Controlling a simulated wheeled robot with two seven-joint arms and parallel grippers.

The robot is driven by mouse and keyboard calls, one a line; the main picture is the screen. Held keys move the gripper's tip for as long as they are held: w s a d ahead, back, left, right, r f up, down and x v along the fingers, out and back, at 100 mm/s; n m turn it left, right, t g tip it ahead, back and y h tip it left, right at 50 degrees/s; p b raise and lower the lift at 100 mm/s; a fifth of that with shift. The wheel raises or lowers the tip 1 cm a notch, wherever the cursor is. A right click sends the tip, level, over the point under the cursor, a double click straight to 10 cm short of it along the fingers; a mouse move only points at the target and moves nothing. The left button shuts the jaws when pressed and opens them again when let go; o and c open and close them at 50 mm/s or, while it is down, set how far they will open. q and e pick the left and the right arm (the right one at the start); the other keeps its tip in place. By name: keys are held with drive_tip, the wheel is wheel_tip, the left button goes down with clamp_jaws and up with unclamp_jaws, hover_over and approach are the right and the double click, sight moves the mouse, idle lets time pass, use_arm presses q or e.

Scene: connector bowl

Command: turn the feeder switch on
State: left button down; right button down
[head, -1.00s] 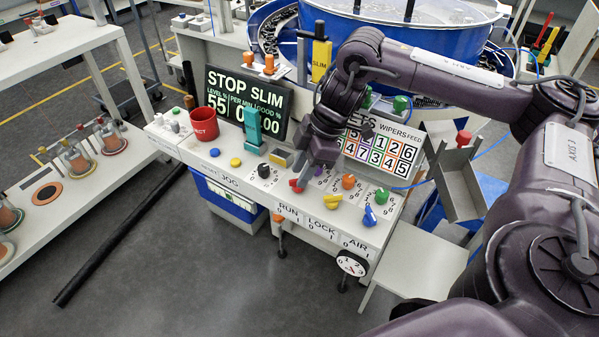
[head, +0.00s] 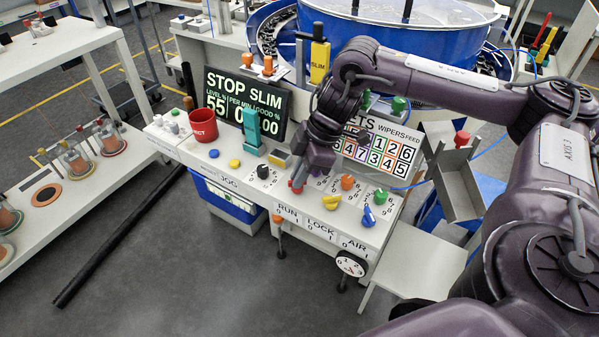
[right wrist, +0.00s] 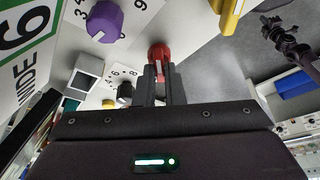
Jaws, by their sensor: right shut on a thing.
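My right gripper (head: 298,184) is shut on a red knob (head: 296,188) on the sloped front panel of the white console. In the right wrist view the two dark fingers (right wrist: 160,88) reach the red knob (right wrist: 159,53), which has a pale pointer line. The fingers hide part of the knob and its scale. No label reading feeder is legible beside this knob, so I cannot confirm which switch it is. My left gripper is not seen in the head view.
Close by are a black knob (head: 263,171), an orange knob (head: 348,182), a yellow knob (head: 331,202), a blue knob (head: 369,216) and a green knob (head: 380,196). A display (head: 246,100) reads STOP SLIM. A red cup (head: 203,125) stands at the console's left.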

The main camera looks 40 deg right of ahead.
drive_tip(key=m+p, duration=0.2)
drive_tip(key=shift+s+r+m+t, duration=0.15)
drive_tip(key=shift+m+t, duration=0.25)
drive_tip(key=m+p, duration=0.2)
drive_tip(key=m+t+h+p, duration=0.1)
drive_tip(key=m+p, duration=0.1)
drive_tip(key=p, duration=0.1)
drive_tip(key=m+h+p, duration=0.1)
drive_tip(key=m+p, duration=0.1)
drive_tip(key=p, duration=0.1)
drive_tip(key=shift+a+r+t, duration=0.2)
drive_tip(key=shift+r+t, duration=0.05)
drive_tip(key=shift+t, duration=0.05)
drive_tip(key=m+h+p, duration=0.1)
drive_tip(key=m+p, duration=0.2)
drive_tip(key=p, duration=0.4)
drive_tip(key=m+h+p, duration=0.2)
drive_tip(key=m+p, duration=0.2)
drive_tip(key=p, duration=0.3)
drive_tip(key=shift+a+f+m, duration=0.1)
drive_tip(key=shift+m, duration=0.2)
drive_tip(key=shift+f+m+h+p, duration=0.35)
drive_tip(key=shift+m+p, duration=0.35)
drive_tip(key=shift+p, duration=0.45)
drive_tip(key=shift+r, duration=0.1)
drive_tip(key=c, duration=1.5)
unclamp_jaws()
